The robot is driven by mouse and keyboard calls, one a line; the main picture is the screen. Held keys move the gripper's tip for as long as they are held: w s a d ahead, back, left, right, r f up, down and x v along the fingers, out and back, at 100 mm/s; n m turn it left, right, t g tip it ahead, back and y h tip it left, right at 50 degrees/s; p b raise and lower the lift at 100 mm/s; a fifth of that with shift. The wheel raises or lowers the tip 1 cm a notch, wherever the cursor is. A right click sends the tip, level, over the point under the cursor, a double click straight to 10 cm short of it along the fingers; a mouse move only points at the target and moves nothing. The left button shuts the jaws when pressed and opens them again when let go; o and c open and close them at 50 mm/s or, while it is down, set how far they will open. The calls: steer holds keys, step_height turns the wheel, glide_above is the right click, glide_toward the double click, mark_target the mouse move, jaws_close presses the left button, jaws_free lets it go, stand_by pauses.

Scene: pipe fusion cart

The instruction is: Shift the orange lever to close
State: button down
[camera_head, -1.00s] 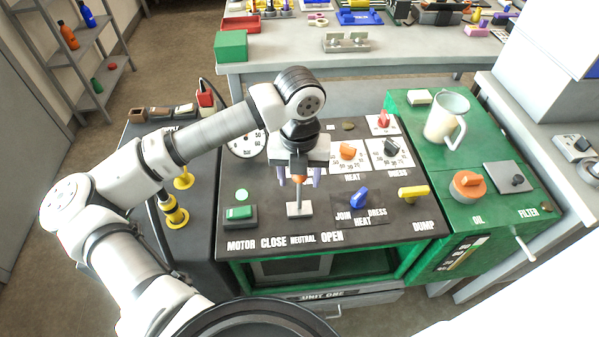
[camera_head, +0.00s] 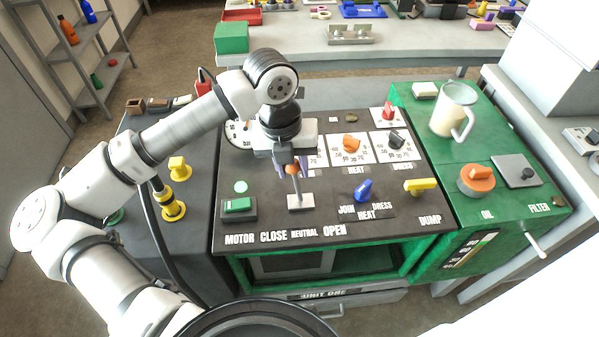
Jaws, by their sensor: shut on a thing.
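The orange lever (camera_head: 296,185) stands on a pale base plate (camera_head: 300,203) in the dark control panel. Its grey shaft leans to the left at the top, toward the CLOSE side. My gripper (camera_head: 292,168) is shut on the lever's orange top, its purple fingers on either side of it. Little of the orange top shows between the fingers. The CLOSE label (camera_head: 274,236) is in front and to the left of the base plate, NEUTRAL (camera_head: 304,233) in front of it, and OPEN (camera_head: 335,230) to the right.
A green motor button (camera_head: 238,205) is left of the lever. A blue knob (camera_head: 363,190) and a yellow dump handle (camera_head: 421,185) are to its right. An orange heat knob (camera_head: 351,144) is behind. A pitcher (camera_head: 454,110) stands on the green cabinet.

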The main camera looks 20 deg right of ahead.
steer(key=a+h+b, duration=0.1)
steer(key=b, duration=0.1)
steer(key=a+h+b, duration=0.1)
steer(key=b, duration=0.1)
steer(key=w+a+f+g+h+b, duration=0.1)
steer(key=b, duration=0.2)
steer(key=shift+a, duration=0.35)
steer(key=c, duration=1.1)
jaws_free()
steer(key=shift+a, duration=0.1)
steer(key=shift+o, duration=0.2)
steer(key=b+v, duration=0.1)
steer(key=v, duration=1.2)
steer(key=shift+a+r, duration=0.25)
steer(key=shift+a, duration=0.05)
steer(key=shift+w, duration=0.1)
